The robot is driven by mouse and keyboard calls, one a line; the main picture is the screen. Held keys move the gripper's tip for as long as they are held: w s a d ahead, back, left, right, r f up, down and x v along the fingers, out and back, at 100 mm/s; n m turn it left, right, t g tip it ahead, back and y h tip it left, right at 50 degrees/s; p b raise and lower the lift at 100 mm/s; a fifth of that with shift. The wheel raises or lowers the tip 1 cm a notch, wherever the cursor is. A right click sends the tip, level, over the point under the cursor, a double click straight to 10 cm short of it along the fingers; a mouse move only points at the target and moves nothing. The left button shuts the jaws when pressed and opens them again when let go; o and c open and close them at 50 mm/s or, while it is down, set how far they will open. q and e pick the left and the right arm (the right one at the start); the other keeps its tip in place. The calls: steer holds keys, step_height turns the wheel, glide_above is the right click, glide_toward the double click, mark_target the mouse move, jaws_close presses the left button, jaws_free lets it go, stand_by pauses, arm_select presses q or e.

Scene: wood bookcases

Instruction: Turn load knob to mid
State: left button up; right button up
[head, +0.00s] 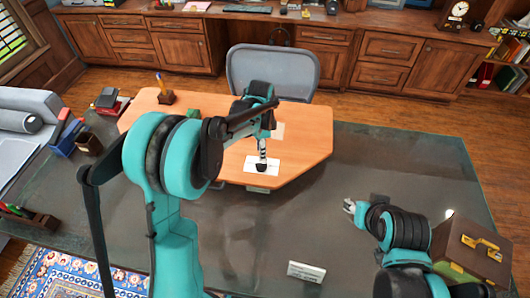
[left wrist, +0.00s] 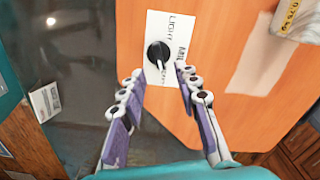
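The load knob (left wrist: 158,52) is round and black, on a white card (left wrist: 160,20) with printed labels, one of which looks like "MID". A light pointer mark on the knob points toward the lower edge of the card. In the head view the knob (head: 261,168) sits on its card on the orange wooden board. My left gripper (left wrist: 162,76) is open, its fingers apart on either side of the card just below the knob. In the head view my left gripper (head: 262,146) is right over the knob. My right gripper (head: 349,207) is far to the right, too small to judge.
The orange board (head: 300,155) lies on a dark glossy table (head: 380,160). A brown box (head: 470,247) stands at the right and a small white sign (head: 306,271) at the front. A pen holder (head: 165,96) is on the board's back left. A chair (head: 272,72) stands behind.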

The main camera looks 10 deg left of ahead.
mark_target(261, 164)
arm_select(q)
step_height(261, 164, down, 6)
steer(key=shift+f+b, duration=0.2)
steer(key=shift+b, duration=0.6)
steer(key=shift+s+f, duration=0.15)
steer(key=shift+f, duration=0.05)
jaws_close()
